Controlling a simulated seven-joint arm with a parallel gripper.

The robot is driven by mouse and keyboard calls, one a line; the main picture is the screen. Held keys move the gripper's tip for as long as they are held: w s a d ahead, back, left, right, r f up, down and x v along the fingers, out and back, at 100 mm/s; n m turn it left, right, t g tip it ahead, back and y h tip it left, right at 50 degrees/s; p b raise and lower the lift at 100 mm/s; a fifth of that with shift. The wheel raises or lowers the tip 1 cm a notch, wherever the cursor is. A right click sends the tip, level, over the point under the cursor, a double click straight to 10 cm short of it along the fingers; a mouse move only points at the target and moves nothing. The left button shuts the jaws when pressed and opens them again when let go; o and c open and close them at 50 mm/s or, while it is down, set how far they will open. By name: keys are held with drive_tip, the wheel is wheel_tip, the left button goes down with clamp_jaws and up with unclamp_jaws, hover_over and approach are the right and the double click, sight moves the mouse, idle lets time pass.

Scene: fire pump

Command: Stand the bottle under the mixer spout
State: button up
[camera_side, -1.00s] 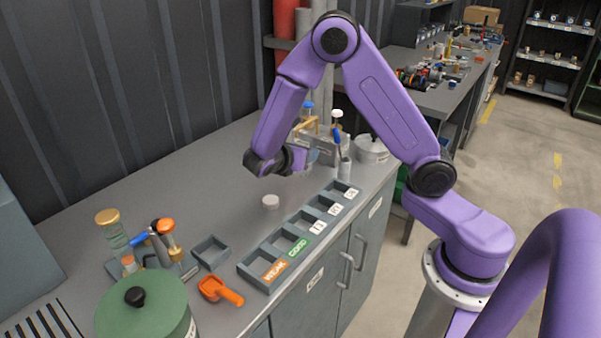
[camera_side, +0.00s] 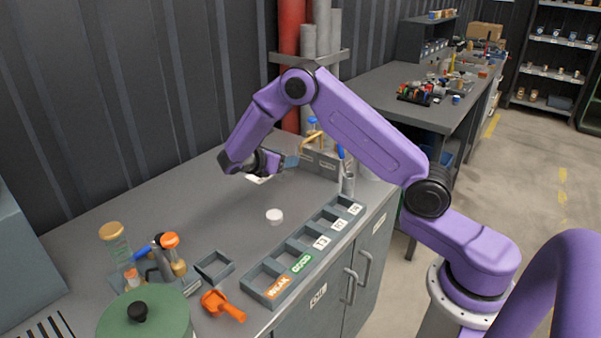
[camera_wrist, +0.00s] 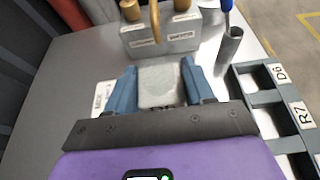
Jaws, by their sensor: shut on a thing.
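My gripper (camera_side: 284,161) is above the middle back of the bench, pointing right toward a grey rack. In the wrist view its blue fingers (camera_wrist: 160,82) are shut on a pale grey, squarish thing (camera_wrist: 160,88). I cannot tell if this is the bottle; its lower part is hidden. A glass bottle with a gold cap (camera_side: 114,243) and an orange-capped bottle (camera_side: 175,256) stand at the left of the bench. I cannot make out a mixer spout.
The grey rack (camera_wrist: 168,38) holds several tools, with a grey tube (camera_wrist: 229,45) beside it. A labelled tray (camera_side: 283,285) runs along the front edge. A white puck (camera_side: 275,216), orange scoop (camera_side: 222,306) and green pot (camera_side: 145,327) are on the bench. The bench middle is mostly clear.

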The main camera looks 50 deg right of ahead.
sight(278, 177)
wheel_tip(278, 177, down, 6)
drive_tip(key=x, duration=0.3)
drive_tip(key=shift+d+r, duration=0.25)
drive_tip(key=shift+d, duration=0.8)
drive_tip(key=shift+x, duration=1.7)
drive_tip(key=o, duration=1)
